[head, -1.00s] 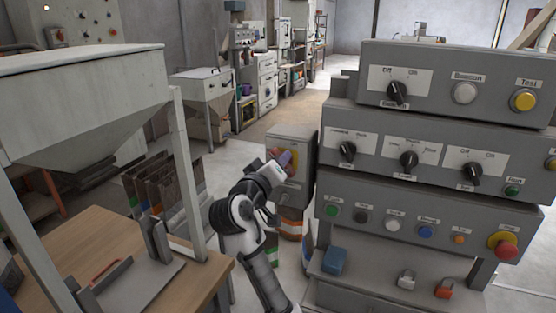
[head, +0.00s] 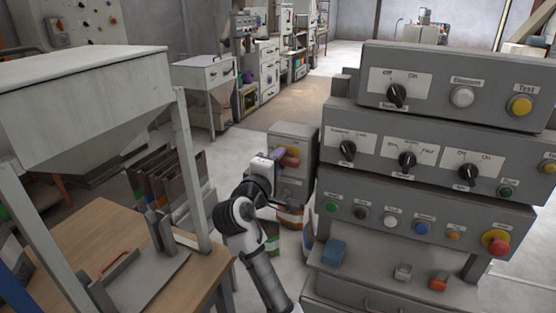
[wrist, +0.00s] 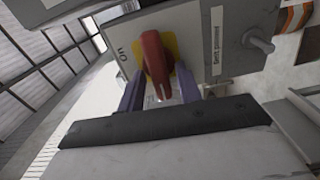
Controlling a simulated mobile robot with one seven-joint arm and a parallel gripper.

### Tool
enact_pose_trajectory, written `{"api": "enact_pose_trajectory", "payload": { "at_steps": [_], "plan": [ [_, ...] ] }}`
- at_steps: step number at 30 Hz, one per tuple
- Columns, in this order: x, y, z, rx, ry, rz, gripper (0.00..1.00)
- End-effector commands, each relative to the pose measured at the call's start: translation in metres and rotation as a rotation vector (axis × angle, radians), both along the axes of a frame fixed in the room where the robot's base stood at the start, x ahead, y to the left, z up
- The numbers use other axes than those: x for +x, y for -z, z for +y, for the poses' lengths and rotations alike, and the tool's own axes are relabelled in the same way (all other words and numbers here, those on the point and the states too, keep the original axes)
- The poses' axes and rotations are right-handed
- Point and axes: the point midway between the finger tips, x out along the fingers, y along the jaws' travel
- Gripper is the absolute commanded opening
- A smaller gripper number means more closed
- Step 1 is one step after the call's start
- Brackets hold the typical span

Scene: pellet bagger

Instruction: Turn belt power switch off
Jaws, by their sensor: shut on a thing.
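The belt power switch is a red rotary handle (wrist: 156,58) on a yellow plate (wrist: 176,42), with an "ON" label beside it in the wrist view. It sits on the front of a grey box, and in the head view the red handle (head: 292,161) shows just right of my gripper. My gripper (wrist: 158,86) has its two purple fingers on either side of the handle and is shut on it. The handle's lower end lies between the fingers. In the head view my gripper (head: 279,156) partly covers the switch.
The grey switch box (head: 293,134) stands beside a large control panel (head: 430,140) with several knobs and buttons. A wooden table (head: 100,235) and a hopper (head: 80,95) are at left. Open floor lies behind.

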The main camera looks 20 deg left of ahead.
Motion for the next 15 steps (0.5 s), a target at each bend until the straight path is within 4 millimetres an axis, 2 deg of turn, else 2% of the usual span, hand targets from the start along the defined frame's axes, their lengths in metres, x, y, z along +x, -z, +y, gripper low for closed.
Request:
{"api": "enact_pose_trajectory", "payload": {
  "at_steps": [15],
  "plan": [
    [-0.0005,0.0012,0.0011,-0.056,-0.002,0.003,0.12]
  ]
}}
